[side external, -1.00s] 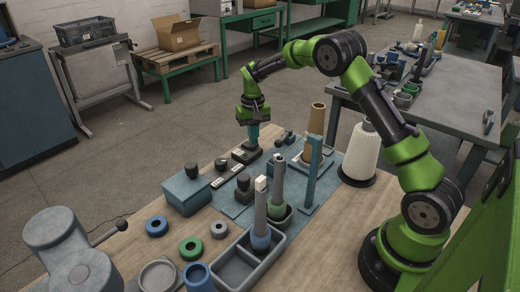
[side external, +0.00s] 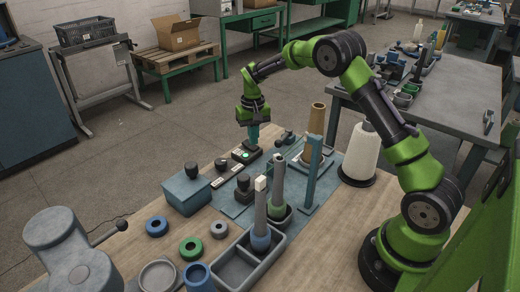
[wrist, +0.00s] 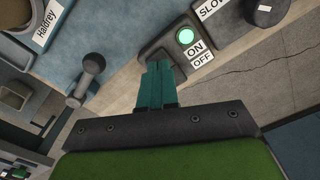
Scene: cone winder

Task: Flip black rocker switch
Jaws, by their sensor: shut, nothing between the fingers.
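The black switch box (side external: 238,158) sits at the far edge of the wooden table. It also shows in the wrist view (wrist: 164,36), with a lit green lamp (wrist: 186,36) and white ON and OFF labels (wrist: 197,53). The rocker itself is hidden or cannot be told apart from the dark box. My gripper (side external: 253,143) points down over the box. In the wrist view, its teal fingers (wrist: 158,66) are shut together, empty, with their tips at the box's near edge. I cannot tell whether they touch it.
A dark knob (wrist: 265,12) and a SLOW label (wrist: 212,8) are beside the switch. A grey lever (wrist: 89,72) stands to the left. A tan cone (side external: 317,118), white yarn cone (side external: 362,152) and blue post (side external: 311,175) stand right of the gripper. A blue-grey box (side external: 186,192) is nearer.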

